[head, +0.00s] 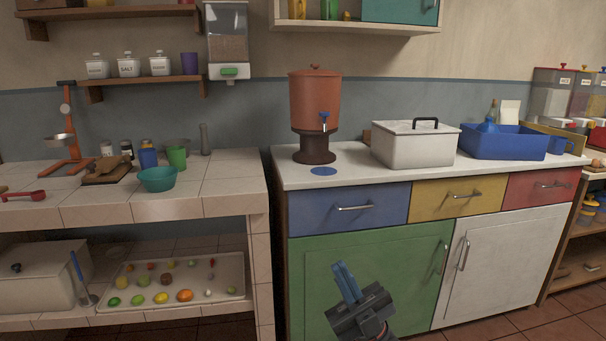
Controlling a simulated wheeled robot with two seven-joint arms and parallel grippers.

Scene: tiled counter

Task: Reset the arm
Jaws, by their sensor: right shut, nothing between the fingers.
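My right gripper (347,282) shows at the bottom centre of the head view, with blue fingers closed together and pointing up and to the left. It is empty. It stands in front of the green cabinet door (330,262), below the counter top; whether it touches the door cannot be told. My left gripper is not in the head view.
A white counter (350,172) carries a brown dispenser (314,105), a white lidded box (412,146) and a blue basin (510,145). A tiled counter (225,190) at left holds a teal bowl (158,179). Below it, a tray (235,265) holds small produce.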

